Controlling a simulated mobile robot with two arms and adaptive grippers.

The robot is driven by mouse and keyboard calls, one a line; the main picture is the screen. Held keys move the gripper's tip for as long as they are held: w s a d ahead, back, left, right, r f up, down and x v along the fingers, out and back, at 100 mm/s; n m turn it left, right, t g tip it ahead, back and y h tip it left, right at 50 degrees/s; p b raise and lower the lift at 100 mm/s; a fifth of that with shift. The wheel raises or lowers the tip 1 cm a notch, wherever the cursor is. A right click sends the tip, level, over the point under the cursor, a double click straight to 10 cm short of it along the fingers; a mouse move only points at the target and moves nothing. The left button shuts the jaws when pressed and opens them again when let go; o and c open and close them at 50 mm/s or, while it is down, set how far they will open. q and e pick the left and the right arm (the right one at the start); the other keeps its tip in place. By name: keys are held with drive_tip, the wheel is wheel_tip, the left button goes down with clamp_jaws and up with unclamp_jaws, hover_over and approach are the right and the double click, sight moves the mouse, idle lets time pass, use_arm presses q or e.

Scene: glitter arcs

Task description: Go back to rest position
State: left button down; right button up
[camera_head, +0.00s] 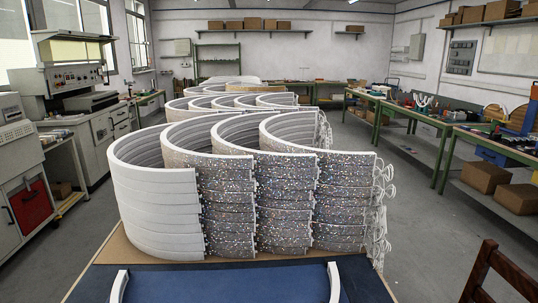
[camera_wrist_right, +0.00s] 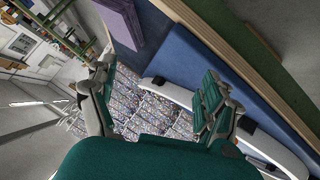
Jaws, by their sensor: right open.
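Several stacks of curved arcs (camera_head: 150,190) stand in rows on the table, white outside with speckled glittery faces (camera_head: 285,190) toward the right. Thin white loops stick out at their right ends. My right gripper (camera_wrist_right: 158,78) shows in the right wrist view, with its two green-padded fingers spread apart and nothing between them. Beyond the fingers, glittery arc faces (camera_wrist_right: 150,112) are visible; I cannot tell the distance. Neither gripper appears in the head view, and my left gripper is not seen at all.
A blue surface (camera_head: 225,283) lies in front of the arcs, with two white handle-like bars (camera_head: 334,282) at its sides. A brown wooden chair (camera_head: 490,272) is at the lower right. Workbenches (camera_head: 425,118) line the right; grey machines stand left. The floor between is open.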

drive_tip(key=s+a+f+m+g+y, duration=0.1)
drive_tip(key=s+f+g, duration=0.3)
drive_tip(key=s, duration=0.4)
drive_tip(key=s+a+f+m+g+y, duration=0.1)
drive_tip(key=s+f+g, duration=0.25)
drive_tip(key=s, duration=0.35)
wheel_tip(320, 180, down, 27)
drive_tip(key=s, duration=0.2)
drive_tip(key=s+d+f+g, duration=0.1)
drive_tip(key=s+d+f, duration=0.1)
drive_tip(key=s+f, duration=1.2)
drive_tip(key=shift+s+d+f+n+g, duration=0.2)
drive_tip(key=shift+s+n+g, duration=0.15)
drive_tip(key=shift+s, duration=0.2)
